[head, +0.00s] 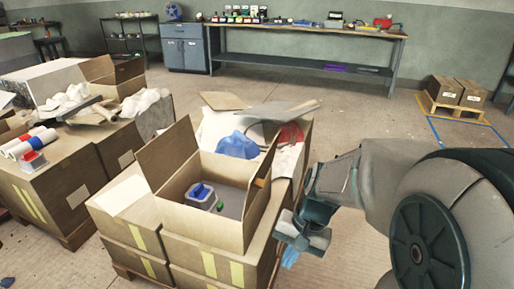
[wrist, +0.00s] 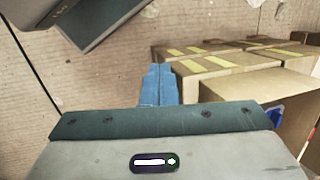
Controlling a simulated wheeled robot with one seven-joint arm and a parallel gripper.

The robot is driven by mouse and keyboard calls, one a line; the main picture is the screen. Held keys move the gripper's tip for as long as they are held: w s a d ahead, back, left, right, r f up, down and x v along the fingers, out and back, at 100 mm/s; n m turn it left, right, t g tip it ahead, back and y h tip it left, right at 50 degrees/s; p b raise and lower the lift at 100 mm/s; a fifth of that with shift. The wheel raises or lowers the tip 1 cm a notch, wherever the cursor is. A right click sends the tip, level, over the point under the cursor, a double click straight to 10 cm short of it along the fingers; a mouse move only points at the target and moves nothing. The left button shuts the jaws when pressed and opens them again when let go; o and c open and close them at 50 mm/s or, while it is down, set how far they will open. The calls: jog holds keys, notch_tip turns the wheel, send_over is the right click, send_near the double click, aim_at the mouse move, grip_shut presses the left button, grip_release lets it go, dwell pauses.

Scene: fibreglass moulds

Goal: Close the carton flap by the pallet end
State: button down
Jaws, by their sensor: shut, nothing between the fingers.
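An open cardboard carton (head: 200,228) stands on a stack of closed cartons, with a grey-and-blue item and a small green item inside. One flap (head: 167,155) stands up at its back left. Another flap (head: 263,163) stands up on its right side, nearest my arm. I cannot tell which is the flap by the pallet end. My gripper (head: 290,256) is shut and empty, just right of the stack and lower than the carton's rim, apart from the flaps. In the wrist view its blue fingers (wrist: 160,85) are together, left of the open carton (wrist: 255,100).
Closed taped cartons (head: 213,262) lie beneath on a pallet. Behind the carton is a load with blue cloth (head: 238,145). Another loaded stack (head: 70,190) stands at left. A workbench (head: 310,34) lines the back wall; a small pallet (head: 455,109) sits far right. The floor between is clear.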

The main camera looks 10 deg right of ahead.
jog(key=w+d+r+m+t+y+p, duration=0.6)
jog(key=w+d+r+m+p, duration=0.55)
jog(key=m+p, duration=0.7)
jog(key=w+a+r+p+x, duration=0.1)
jog(key=r+p+x, duration=0.1)
jog(key=x, duration=1.1)
jog(key=shift+w, duration=0.15)
jog(key=shift+a, duration=0.1)
